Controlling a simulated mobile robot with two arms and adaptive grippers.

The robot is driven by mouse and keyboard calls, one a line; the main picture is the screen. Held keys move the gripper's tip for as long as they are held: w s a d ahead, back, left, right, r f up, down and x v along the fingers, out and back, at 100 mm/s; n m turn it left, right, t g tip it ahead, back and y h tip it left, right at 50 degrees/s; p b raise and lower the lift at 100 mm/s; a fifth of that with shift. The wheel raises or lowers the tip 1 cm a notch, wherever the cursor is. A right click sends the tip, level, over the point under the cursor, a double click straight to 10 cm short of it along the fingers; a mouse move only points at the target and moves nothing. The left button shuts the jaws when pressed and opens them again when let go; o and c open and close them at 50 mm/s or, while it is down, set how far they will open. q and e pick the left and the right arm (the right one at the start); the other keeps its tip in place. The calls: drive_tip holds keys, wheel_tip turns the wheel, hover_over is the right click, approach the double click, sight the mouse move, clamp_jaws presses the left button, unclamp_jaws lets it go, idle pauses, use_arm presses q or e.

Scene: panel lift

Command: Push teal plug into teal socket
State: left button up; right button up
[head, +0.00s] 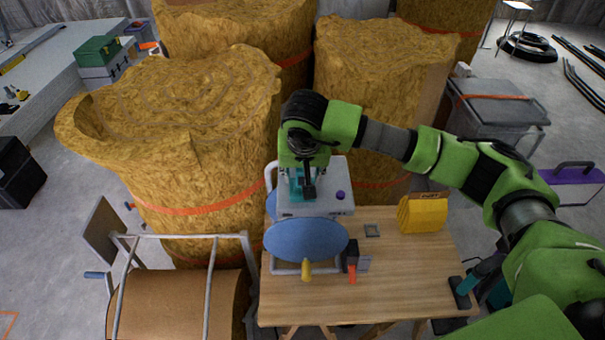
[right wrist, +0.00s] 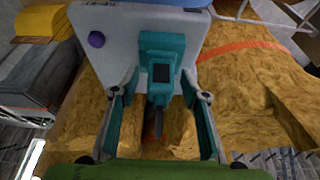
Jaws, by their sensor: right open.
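In the right wrist view a teal block (right wrist: 161,62) with a dark square on its face and a dark stem stands against the grey panel box. It looks like the teal plug; the socket behind it is hidden, so I cannot tell how deep it sits. In the head view the teal part (head: 296,186) shows on the box's top. My right gripper (head: 305,180) is above it. In the right wrist view its fingers (right wrist: 160,122) are open, one on each side of the block, with gaps beside it. My left gripper is not clearly seen.
The grey box (head: 325,205) stands on a wooden table (head: 410,275) with blue discs (head: 305,240) in front. Large straw-coloured bales (head: 185,150) crowd behind and left.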

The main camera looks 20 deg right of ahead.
drive_tip(key=v, duration=1.1)
drive_tip(key=shift+s+r, duration=0.2)
